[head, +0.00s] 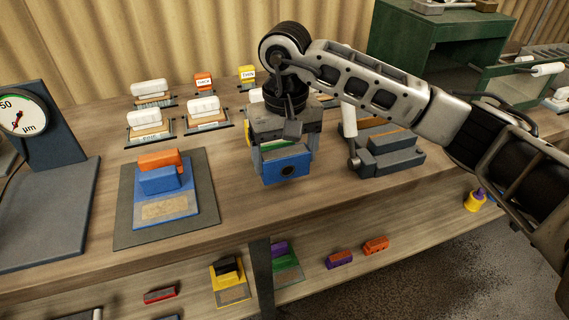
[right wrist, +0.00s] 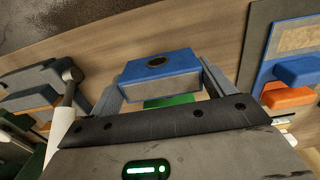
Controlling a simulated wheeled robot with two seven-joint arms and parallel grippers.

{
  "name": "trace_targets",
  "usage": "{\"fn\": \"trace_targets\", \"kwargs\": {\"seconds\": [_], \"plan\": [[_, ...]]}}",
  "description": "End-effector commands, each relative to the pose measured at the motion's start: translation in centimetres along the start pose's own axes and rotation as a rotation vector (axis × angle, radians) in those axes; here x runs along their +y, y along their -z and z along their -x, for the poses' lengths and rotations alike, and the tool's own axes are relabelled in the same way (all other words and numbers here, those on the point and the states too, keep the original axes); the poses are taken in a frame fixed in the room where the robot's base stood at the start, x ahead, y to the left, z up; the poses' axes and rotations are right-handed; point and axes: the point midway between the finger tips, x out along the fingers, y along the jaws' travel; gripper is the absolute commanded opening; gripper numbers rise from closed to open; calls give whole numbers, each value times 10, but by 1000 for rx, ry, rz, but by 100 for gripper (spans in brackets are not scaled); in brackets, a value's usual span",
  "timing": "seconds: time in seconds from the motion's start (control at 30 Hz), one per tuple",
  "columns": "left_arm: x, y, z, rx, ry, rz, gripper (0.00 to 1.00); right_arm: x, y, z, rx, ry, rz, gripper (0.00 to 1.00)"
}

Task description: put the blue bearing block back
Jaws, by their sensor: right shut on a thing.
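The blue bearing block (head: 286,168) has a dark round hole in its front face and a grey layer beside the blue. My right gripper (head: 285,155) is shut on it, with one finger on each side, and holds it over the middle of the table. In the right wrist view the block (right wrist: 160,68) sits between the two fingers of the gripper (right wrist: 160,85). A green piece (right wrist: 168,101) shows close to the block; I cannot tell whether they touch. My left gripper is not in view.
A grey mat (head: 124,212) carries a blue-edged board (head: 191,208) with a blue block (head: 158,180) and an orange block (head: 160,160). A gauge (head: 22,115) stands at left, a grey vise-like fixture (head: 388,152) at right. White-topped blocks (head: 203,105) stand behind. A lower shelf holds several coloured pieces.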

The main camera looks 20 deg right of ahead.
Motion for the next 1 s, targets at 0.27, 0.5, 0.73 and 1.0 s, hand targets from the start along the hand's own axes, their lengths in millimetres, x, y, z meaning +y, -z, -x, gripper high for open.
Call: {"fn": "trace_targets", "kwargs": {"seconds": [0.27,0.5,0.73,1.0], "plan": [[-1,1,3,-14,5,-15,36,-2,0,-30,0,1,2,40],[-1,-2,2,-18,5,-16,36,-2,1,-31,1,1,2,40],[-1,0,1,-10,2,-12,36,-1,0,-35,-1,0,1,100],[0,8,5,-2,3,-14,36,-1,0,-30,-2,0,1,100]]}}
